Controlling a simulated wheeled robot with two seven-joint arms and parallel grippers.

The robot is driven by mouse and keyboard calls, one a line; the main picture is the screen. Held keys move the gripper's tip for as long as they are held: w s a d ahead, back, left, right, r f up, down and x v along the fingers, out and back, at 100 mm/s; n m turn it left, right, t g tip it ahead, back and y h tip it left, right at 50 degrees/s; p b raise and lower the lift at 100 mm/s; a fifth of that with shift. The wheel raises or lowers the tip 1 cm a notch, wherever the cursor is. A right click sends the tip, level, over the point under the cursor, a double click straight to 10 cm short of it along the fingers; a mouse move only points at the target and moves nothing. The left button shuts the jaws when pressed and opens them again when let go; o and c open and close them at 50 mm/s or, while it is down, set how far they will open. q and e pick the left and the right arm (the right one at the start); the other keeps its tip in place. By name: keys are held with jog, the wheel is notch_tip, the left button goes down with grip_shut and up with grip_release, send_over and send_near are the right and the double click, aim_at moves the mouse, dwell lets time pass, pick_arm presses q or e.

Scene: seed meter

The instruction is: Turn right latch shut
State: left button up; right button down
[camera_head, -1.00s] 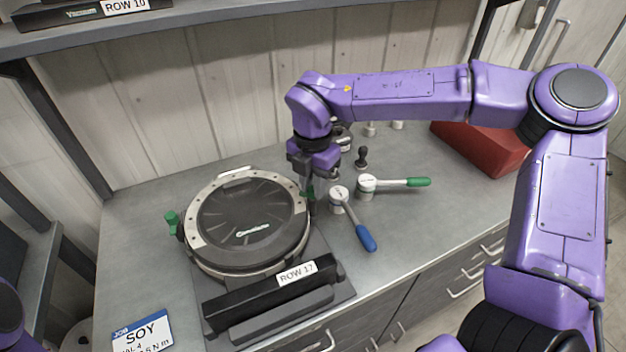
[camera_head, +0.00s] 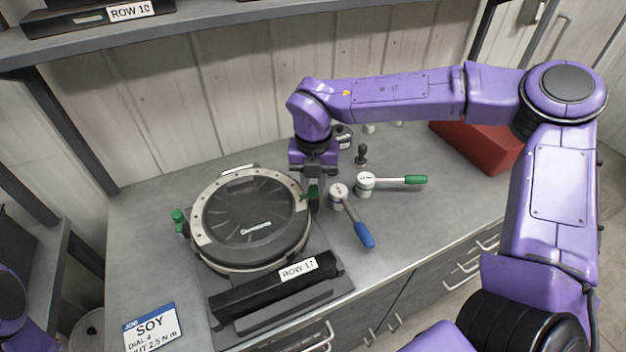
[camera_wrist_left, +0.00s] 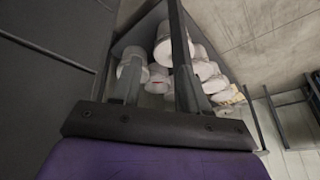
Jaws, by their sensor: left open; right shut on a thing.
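The round seed meter (camera_head: 245,222) with a black lid and silver rim sits on the counter at centre left in the head view. A green latch (camera_head: 179,219) is on its left side. The right latch (camera_head: 309,192), also green, is at its right edge, mostly hidden by my right gripper. My right gripper (camera_head: 314,193) points down there and is shut on the right latch. My left gripper (camera_wrist_left: 180,70) is open and empty in the left wrist view, over white rolls or containers on a shelf.
A blue-handled tool (camera_head: 357,225) and a green-handled tool (camera_head: 390,181) lie just right of my right gripper. A black knob (camera_head: 361,154) stands behind them. A black bar labelled ROW 17 (camera_head: 275,287) is in front of the meter. A SOY card (camera_head: 152,329) lies at front left.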

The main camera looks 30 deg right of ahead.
aim_at(313, 187)
jog(key=shift+s+f, duration=0.1)
jog(key=c, duration=0.9)
grip_release()
jog(key=shift+c, duration=0.2)
notch_tip(313, 187, up, 11)
jog(key=b, duration=0.2)
jog(key=shift+f, duration=0.2)
